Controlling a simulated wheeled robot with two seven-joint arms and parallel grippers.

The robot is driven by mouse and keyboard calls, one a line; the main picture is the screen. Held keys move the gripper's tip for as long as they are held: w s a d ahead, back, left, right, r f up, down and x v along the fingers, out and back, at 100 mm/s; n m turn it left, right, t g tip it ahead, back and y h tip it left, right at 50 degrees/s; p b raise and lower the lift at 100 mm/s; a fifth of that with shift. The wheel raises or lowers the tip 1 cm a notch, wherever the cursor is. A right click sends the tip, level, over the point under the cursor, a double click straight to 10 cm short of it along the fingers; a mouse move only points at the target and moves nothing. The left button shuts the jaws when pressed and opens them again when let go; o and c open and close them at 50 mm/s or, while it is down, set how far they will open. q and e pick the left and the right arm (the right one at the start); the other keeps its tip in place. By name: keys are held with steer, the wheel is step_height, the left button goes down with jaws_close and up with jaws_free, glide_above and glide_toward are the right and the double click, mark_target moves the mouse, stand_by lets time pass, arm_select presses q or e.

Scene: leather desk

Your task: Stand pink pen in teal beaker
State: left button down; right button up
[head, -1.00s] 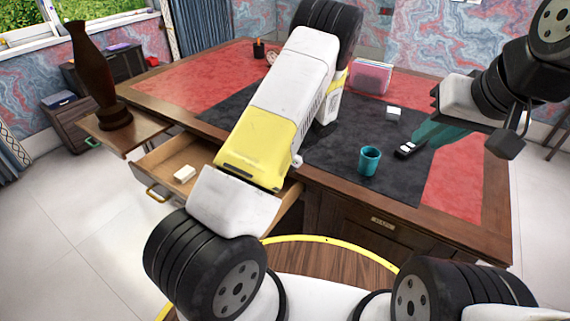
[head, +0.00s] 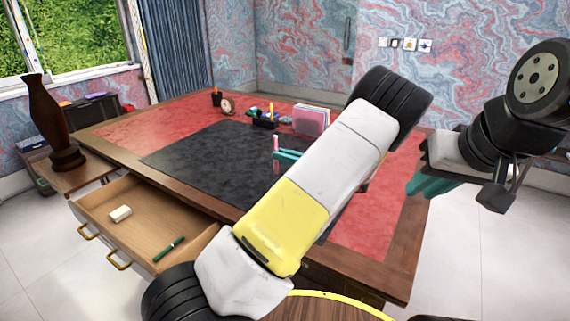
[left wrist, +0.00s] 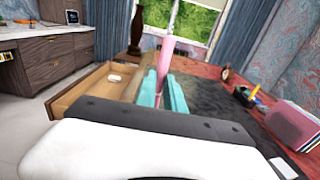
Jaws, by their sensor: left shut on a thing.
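The pink pen (head: 276,146) is held about upright above the dark desk mat, in the teal fingers of my left gripper (head: 287,154). The left wrist view shows the pen (left wrist: 166,56) standing up between the shut fingers (left wrist: 160,92), its upper part clear of them. The teal beaker is not visible in either current view; my left arm covers part of the desk in the head view. My right gripper (head: 429,186) is at the right, beyond the desk's right edge in the picture; its finger opening cannot be made out.
An open drawer (head: 140,200) at the front left holds a white block (head: 120,214) and a green pen (head: 169,248). A pink file holder (head: 310,121), an organizer (head: 264,120) and a clock (head: 227,106) stand at the back. The mat (head: 200,155) is clear on its left.

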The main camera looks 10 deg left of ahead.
arm_select(q)
step_height(320, 180, down, 12)
steer(key=d, duration=0.1)
steer(key=shift+w, duration=0.15)
stand_by(1.2)
steer(key=shift+d, duration=0.1)
steer(key=c, duration=1.4)
jaws_free()
steer(key=shift+o, duration=0.2)
